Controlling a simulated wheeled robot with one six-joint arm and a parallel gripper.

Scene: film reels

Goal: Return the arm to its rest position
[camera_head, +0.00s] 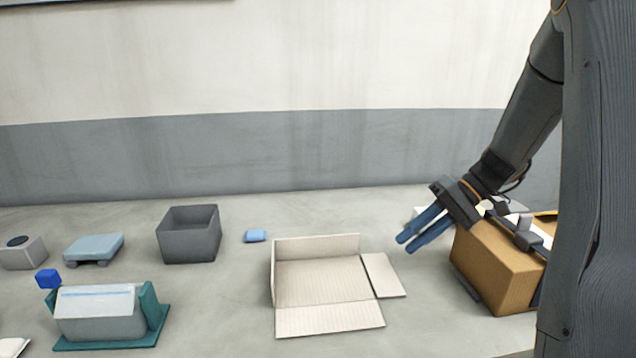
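My arm comes down from the upper right, and my gripper (407,243) is at its lower end. Its two blue fingers point down and to the left, close together. Nothing shows between them, but I cannot tell whether they are open or shut. The fingers are to the left of a brown cardboard box (492,268) and to the right of an open flat carton (318,272). They appear above the table, apart from both. Part of the brown box's top is hidden behind my gripper and wrist.
The grey table (220,310) also holds a dark grey open bin (189,235), a small blue block (255,236), a light blue flat platform (94,248), a grey box (22,253) and a teal-ended holder (103,312). A wall (260,150) stands behind.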

